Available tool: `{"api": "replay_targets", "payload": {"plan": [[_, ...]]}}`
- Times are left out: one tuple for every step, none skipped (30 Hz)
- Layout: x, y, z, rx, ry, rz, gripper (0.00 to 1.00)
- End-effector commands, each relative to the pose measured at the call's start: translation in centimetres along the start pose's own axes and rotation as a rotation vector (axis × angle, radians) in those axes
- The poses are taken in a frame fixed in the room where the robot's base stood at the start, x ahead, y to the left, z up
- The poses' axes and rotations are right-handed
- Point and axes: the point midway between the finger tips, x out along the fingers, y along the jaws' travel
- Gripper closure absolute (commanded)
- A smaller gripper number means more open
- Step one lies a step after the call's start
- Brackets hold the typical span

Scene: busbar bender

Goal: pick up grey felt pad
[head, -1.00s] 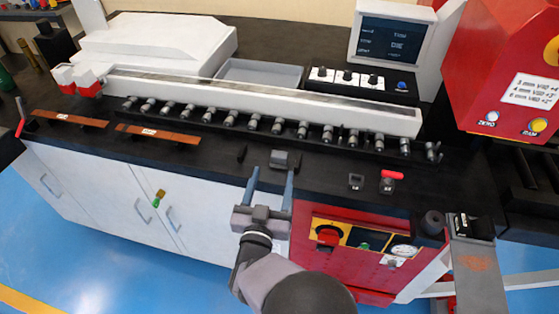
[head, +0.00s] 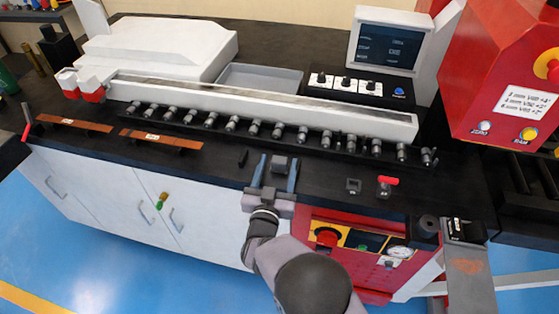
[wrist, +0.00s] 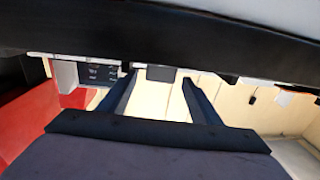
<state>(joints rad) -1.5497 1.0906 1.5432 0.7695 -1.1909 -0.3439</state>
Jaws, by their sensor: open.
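A small grey block that looks like the felt pad (head: 279,165) lies near the front edge of the black bench top. My gripper (head: 277,161) is open, its two blue-grey fingers reaching over the front edge. In the head view one finger shows on each side of the pad, with gaps between. Whether the fingers are at its height is not clear. In the wrist view the gripper (wrist: 158,77) shows open, with a small dark grey piece between the fingertips, probably the pad (wrist: 160,73).
A row of grey cylindrical tools (head: 254,127) stands behind the pad. A small black piece (head: 243,157) is close to the left finger. A dark square item (head: 353,186) and a red-handled item (head: 387,183) lie to the right. Copper bars (head: 161,138) lie on the left.

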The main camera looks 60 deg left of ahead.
Motion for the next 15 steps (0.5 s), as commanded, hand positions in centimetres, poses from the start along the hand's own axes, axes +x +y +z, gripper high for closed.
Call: {"api": "replay_targets", "payload": {"plan": [[0.33, 0.05, -0.01, -0.001, -0.001, 0.001, 0.42], [0.47, 0.06, 0.02, -0.001, -0.001, 0.0, 0.42], [0.61, 0.05, 0.01, -0.002, -0.001, 0.0, 0.42], [0.69, 0.05, 0.01, -0.001, 0.0, 0.0, 0.42], [0.74, 0.04, 0.01, -0.001, 0.0, 0.0, 0.42], [0.76, 0.04, 0.03, -0.002, 0.0, 0.0, 0.42], [0.76, 0.03, 0.04, -0.002, 0.0, 0.0, 0.42], [0.76, 0.03, 0.05, -0.002, 0.0, 0.0, 0.42], [0.75, 0.03, 0.06, -0.002, 0.0, 0.0, 0.42], [0.75, 0.03, 0.06, -0.002, 0.0, 0.0, 0.42], [0.74, 0.03, 0.06, -0.002, 0.0, 0.0, 0.42], [0.74, 0.02, 0.06, -0.001, 0.0, 0.0, 0.47], [0.73, 0.02, 0.06, -0.001, 0.0, 0.0, 0.54], [0.73, 0.02, 0.05, -0.001, 0.0, 0.0, 0.61], [0.73, 0.02, 0.05, -0.001, 0.0, 0.0, 0.71]]}}
